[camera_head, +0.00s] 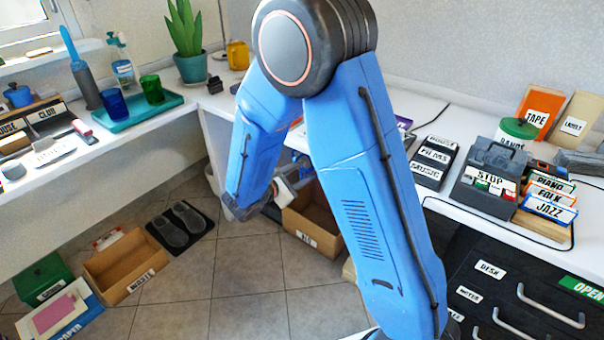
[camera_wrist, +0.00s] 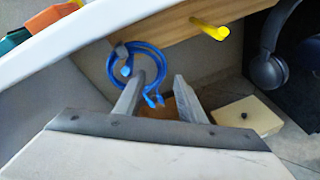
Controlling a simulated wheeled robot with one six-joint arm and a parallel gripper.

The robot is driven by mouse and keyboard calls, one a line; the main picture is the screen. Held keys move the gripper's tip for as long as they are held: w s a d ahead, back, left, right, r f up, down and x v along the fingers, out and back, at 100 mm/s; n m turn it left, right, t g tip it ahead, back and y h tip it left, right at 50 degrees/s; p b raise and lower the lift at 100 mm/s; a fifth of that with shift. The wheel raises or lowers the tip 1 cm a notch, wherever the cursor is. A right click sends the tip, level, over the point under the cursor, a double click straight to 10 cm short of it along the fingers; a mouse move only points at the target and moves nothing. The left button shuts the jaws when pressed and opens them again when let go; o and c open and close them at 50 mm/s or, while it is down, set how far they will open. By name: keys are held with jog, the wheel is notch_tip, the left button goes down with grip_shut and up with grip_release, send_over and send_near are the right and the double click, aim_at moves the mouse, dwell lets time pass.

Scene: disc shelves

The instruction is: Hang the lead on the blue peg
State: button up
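In the wrist view the lead (camera_wrist: 148,48) is a coiled blue cable with blue plugs. It hangs below a wooden rail (camera_wrist: 185,22), with a small grey piece at its upper left. I cannot tell what it hangs from. A yellow peg (camera_wrist: 208,28) sticks out of the rail to the right of the lead. I cannot make out a blue peg. My gripper (camera_wrist: 160,78) is open, its two fingers apart just below the coil. The plug ends show between the fingers, and I cannot tell whether they touch. In the camera_head view, my arm hides most of this area.
Dark headphones (camera_wrist: 268,68) hang right of the yellow peg. A pale box (camera_wrist: 246,115) lies below. In the camera_head view, a cardboard box (camera_head: 318,215) stands under the counter (camera_head: 440,115), and slippers (camera_head: 182,228) lie on a floor mat. The middle floor is clear.

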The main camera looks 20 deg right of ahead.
jog(key=v, duration=1.7)
jog(key=s+d+r+m+g+y, duration=0.2)
jog(key=s+d+r+m+g, duration=0.15)
jog(key=s+d, duration=0.4)
jog(key=s+d+r+m+g+y, duration=0.2)
jog(key=s+d+m+g, duration=0.25)
jog(key=d, duration=0.55)
jog(key=s+d+r+m+t+y, duration=0.2)
jog(key=s+r+m+t+y, duration=0.2)
jog(key=s+m+y, duration=0.4)
jog(key=shift+s+d+r+m+t+y, duration=0.35)
jog(key=shift+s+r+m, duration=0.35)
jog(key=shift+s+m, duration=1.25)
jog(key=shift+s+a+n, duration=0.1)
jog(key=shift+s+n, duration=0.4)
jog(key=shift+n, duration=0.05)
